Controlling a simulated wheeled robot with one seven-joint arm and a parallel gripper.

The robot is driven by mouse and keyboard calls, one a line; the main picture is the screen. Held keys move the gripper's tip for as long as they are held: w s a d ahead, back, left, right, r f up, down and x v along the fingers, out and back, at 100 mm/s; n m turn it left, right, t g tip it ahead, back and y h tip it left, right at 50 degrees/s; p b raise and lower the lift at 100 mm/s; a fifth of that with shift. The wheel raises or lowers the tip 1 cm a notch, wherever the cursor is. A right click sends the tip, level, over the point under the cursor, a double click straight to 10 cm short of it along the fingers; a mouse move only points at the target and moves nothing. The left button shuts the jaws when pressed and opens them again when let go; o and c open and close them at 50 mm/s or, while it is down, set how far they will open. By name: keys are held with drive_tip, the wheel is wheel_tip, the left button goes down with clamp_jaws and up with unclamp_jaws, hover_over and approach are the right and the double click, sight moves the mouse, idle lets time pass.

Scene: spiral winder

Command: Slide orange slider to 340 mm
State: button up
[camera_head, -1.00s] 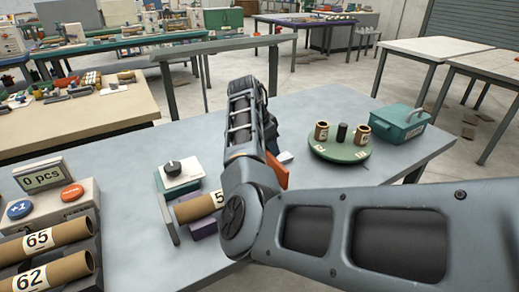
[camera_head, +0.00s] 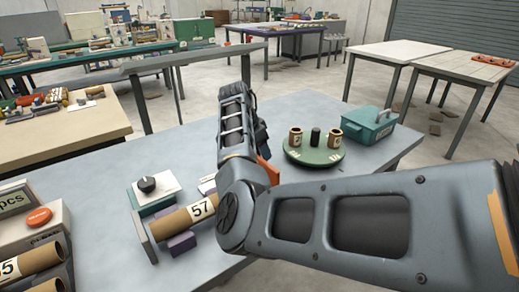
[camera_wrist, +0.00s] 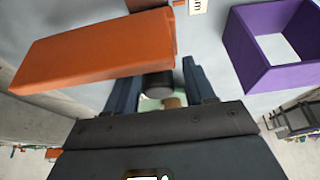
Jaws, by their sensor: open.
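An orange block (camera_wrist: 95,50), which looks like the orange slider, fills the upper left of the wrist view. In the head view only an orange piece (camera_head: 267,171) shows at the edge of my arm, which hides the rest. My gripper (camera_wrist: 160,90) is open, with blue fingers on either side of a dark cylinder (camera_wrist: 158,84). I cannot tell whether that cylinder is between the fingertips or beyond them. The orange block is beside the fingers, and contact cannot be told. A small label ending in "m" (camera_wrist: 197,5) shows at the top edge. The scale reading is not visible.
A purple open frame (camera_wrist: 268,45) is at the wrist view's right. On the grey table are a cardboard tube marked 57 (camera_head: 190,216), a black knob unit (camera_head: 153,192), a green turntable (camera_head: 313,154) with small tubes and a teal box (camera_head: 369,125).

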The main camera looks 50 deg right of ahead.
drive_tip(key=shift+a, duration=0.1)
drive_tip(key=shift+v, duration=3.85)
